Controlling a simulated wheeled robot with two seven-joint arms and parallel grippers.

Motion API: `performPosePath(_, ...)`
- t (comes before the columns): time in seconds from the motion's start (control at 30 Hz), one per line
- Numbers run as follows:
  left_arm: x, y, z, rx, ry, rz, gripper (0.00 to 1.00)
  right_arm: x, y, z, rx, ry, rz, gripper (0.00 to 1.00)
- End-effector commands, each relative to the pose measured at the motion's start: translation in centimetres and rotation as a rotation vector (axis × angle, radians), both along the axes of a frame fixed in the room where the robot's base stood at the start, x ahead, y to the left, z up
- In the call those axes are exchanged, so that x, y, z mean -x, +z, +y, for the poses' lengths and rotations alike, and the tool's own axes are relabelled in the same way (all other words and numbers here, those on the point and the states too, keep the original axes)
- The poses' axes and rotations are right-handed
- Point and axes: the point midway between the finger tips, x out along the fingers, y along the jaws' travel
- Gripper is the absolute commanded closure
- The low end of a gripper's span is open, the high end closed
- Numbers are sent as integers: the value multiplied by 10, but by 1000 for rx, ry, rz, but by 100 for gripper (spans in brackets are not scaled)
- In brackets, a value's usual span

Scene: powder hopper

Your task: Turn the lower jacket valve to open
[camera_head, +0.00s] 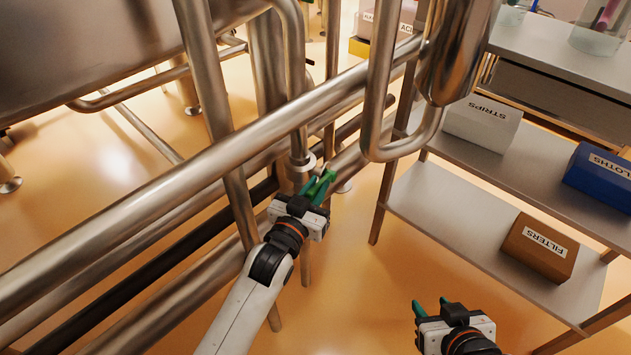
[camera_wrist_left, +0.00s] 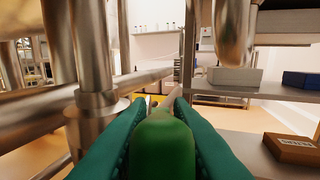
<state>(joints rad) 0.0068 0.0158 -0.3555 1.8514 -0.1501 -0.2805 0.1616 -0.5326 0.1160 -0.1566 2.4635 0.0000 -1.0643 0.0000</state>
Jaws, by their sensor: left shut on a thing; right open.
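My left gripper (camera_head: 317,187) is shut on a green valve handle (camera_head: 327,178), beside a vertical steel pipe with a collar (camera_head: 300,162). In the left wrist view, the green handle (camera_wrist_left: 163,148) lies between the two teal fingers (camera_wrist_left: 163,135), pointing away from the camera. The collared pipe (camera_wrist_left: 98,105) stands just left of the fingers there. The valve body is mostly hidden by my gripper, and I cannot tell the handle's exact angle to the pipe. My right gripper (camera_head: 430,303) is open and empty at the lower right, over the floor.
Thick steel pipes (camera_head: 190,160) run diagonally across the left and middle, close to my left arm. A U-shaped pipe (camera_head: 385,150) hangs right of the gripper. A shelf rack (camera_head: 430,195) on the right holds a filters box (camera_head: 540,247), a strips box (camera_head: 482,123) and a blue cloths box (camera_head: 603,175).

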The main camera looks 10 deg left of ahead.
Motion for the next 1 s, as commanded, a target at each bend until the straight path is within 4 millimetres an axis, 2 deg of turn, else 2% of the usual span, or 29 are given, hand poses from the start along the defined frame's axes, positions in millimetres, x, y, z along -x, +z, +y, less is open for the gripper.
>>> performPosePath(0.13,-1,6,0,-8,0,26,100,45,-19,-16,61,-22,279,58)
performPosePath(0.27,-2,8,-1,-15,-1,46,100,89,-30,-30,109,-40,513,58)
performPosePath(0.57,-4,11,-1,-30,-1,91,100,93,-10,-31,112,-42,537,58)
performPosePath(0.6,-4,12,-1,-32,-1,97,100,89,-24,-30,114,-41,547,58)
performPosePath(0.8,-5,15,-2,-43,-1,128,100,78,-77,-28,116,-36,575,58)
performPosePath(1.0,-7,17,-2,-53,0,161,100,78,-130,-26,119,-30,601,58)
